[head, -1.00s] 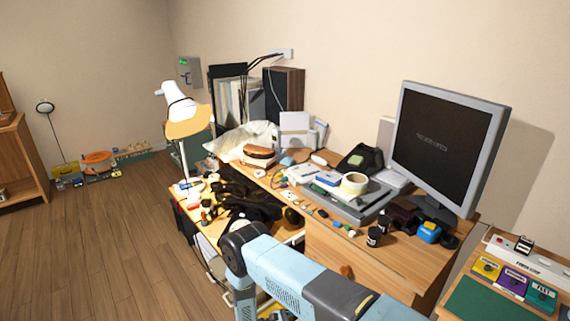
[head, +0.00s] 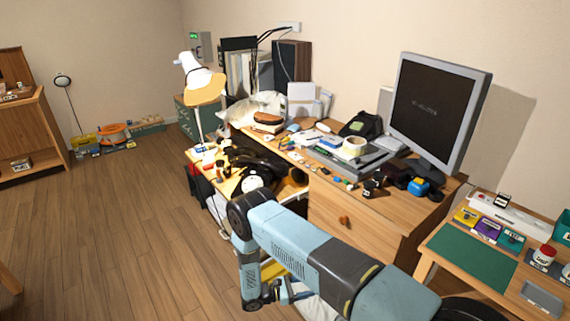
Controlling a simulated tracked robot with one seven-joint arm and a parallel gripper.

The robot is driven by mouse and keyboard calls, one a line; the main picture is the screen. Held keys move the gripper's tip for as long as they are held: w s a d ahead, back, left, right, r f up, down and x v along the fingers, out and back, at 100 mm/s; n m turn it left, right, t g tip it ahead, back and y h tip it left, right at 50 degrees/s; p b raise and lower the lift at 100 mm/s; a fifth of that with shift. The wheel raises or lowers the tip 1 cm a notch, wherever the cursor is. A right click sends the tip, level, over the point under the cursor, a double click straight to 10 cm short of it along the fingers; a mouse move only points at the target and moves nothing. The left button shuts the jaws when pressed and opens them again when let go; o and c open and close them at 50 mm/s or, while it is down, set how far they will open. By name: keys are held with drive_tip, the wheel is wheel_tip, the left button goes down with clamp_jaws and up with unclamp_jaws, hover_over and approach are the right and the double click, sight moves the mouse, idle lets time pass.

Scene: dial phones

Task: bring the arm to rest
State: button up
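My arm reaches in from the lower right of the head view, bends at a dark elbow left of centre, and drops toward the bottom edge. My gripper (head: 288,293) is small and partly hidden behind my own arm links, low in front of the desk. I cannot make out whether its fingers are open or shut, or whether they hold anything. A black dial phone (head: 254,168) with a white dial (head: 253,181) sits on the low table beside the desk, just beyond my elbow in the picture.
The wooden desk (head: 333,212) carries a monitor (head: 436,108), a tape roll (head: 354,146) and clutter. A white lamp (head: 200,85) stands at the low table. A side table with a green mat (head: 472,255) is at right. The wooden floor (head: 120,220) at left is clear.

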drive_tip(key=w+d+r+m+g+y, duration=0.1)
drive_tip(key=w+r+m+g+y, duration=0.15)
drive_tip(key=r, duration=0.85)
drive_tip(key=w+d+r+m+g+y, duration=0.15)
drive_tip(key=r+m, duration=0.25)
drive_tip(key=r, duration=0.7)
drive_tip(key=w+d+r+m+g+y, duration=0.1)
drive_tip(key=w+r+m+g+y, duration=0.15)
drive_tip(key=r, duration=0.85)
drive_tip(key=s+d+r+m+y, duration=0.2)
drive_tip(key=s+d+r+m, duration=0.15)
drive_tip(key=r, duration=0.65)
drive_tip(key=s+d+r+m+y, duration=0.2)
drive_tip(key=s+d+r+y, duration=0.15)
drive_tip(key=r, duration=0.75)
drive_tip(key=s+d+r+m+t+y, duration=0.2)
drive_tip(key=s+r, duration=0.5)
drive_tip(key=s, duration=0.4)
drive_tip(key=s+d+r+m+t+y, duration=0.3)
drive_tip(key=s+r, duration=0.5)
drive_tip(key=s, duration=0.4)
drive_tip(key=m+t, duration=0.1)
drive_tip(key=t, duration=0.1)
drive_tip(key=shift+d+t, duration=0.25)
drive_tip(key=shift+t, duration=0.1)
